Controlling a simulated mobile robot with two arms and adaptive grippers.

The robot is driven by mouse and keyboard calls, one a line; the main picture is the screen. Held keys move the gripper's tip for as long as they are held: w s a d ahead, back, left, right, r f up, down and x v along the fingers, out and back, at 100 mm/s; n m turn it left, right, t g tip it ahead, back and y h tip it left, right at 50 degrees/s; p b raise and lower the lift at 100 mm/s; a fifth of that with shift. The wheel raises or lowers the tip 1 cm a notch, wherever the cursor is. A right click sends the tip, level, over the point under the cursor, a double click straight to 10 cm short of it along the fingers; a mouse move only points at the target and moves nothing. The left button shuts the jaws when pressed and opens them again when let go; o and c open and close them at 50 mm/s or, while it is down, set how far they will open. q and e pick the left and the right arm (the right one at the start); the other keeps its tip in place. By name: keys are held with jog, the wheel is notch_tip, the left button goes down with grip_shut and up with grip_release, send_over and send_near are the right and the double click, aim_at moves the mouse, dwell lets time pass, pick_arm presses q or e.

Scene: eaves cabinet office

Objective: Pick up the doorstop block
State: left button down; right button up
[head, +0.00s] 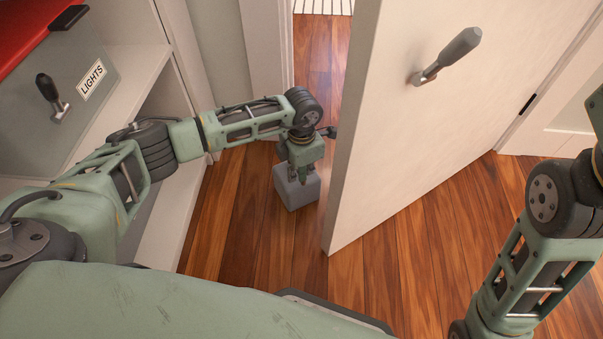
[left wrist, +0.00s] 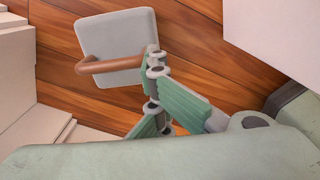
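The doorstop block (head: 297,192) is a light grey block on the wood floor, just left of the door's free edge in the head view. In the left wrist view the block (left wrist: 120,42) shows its pale square face and a brown bar handle (left wrist: 110,63). My left gripper (head: 303,178) points down over the block. In the left wrist view the left gripper's fingertips (left wrist: 153,68) are close together at the right end of the handle and look shut on it. The fingers hide that end of the handle. My right gripper is out of view.
An off-white door (head: 400,130) with a lever handle (head: 450,55) stands open right beside the block. White shelving (head: 125,70) with a grey panel labelled LIGHTS (head: 50,110) is at the left. Bare wood floor (head: 245,215) lies between shelving and door.

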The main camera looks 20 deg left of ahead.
pick_arm(q)
jog(key=c, duration=2.5)
grip_release()
jog(key=shift+c, duration=0.2)
jog(key=o, duration=2)
jog(key=shift+r, duration=0.1)
